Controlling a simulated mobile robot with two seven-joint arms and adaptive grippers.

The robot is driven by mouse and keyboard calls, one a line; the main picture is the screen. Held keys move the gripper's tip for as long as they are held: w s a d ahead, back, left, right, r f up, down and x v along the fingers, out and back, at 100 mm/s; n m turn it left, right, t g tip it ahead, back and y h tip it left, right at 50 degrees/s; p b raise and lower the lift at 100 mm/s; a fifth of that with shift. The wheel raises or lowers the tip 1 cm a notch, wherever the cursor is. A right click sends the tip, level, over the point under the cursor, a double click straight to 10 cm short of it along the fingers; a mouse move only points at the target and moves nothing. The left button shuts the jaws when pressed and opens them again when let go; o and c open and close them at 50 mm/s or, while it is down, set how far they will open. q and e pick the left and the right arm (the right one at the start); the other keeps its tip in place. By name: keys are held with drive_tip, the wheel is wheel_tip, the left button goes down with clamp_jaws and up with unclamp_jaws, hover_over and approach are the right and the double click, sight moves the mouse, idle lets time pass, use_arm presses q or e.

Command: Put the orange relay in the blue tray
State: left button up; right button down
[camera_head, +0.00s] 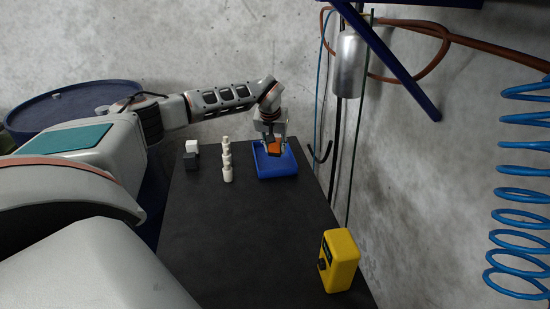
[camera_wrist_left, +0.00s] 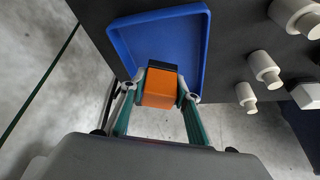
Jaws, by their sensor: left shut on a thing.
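The orange relay (camera_wrist_left: 160,90) is a small orange block with a dark end, held between the two fingertips of my left gripper (camera_wrist_left: 160,97). In the head view the relay (camera_head: 274,147) shows between the fingers of my left gripper (camera_head: 273,147). The blue tray (camera_head: 284,171) lies at the far right part of the dark table. It also shows in the left wrist view (camera_wrist_left: 150,32), behind the relay. The gripper points down over the tray's far part; the exact height of the relay above it is hard to tell. My right gripper is not in view.
Several white fittings (camera_head: 227,174) stand in a row left of the tray. A white block (camera_head: 192,146) and a dark block (camera_head: 190,162) are further left. A yellow device (camera_head: 340,261) stands near the table's right edge. The middle and front of the table (camera_head: 240,240) are clear.

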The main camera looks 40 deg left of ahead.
sight(274, 153)
use_arm(q)
wheel_tip(274, 153, down, 4)
drive_tip(key=shift+f, duration=0.2)
drive_tip(key=shift+r, duration=0.1)
drive_tip(key=o, duration=1.1)
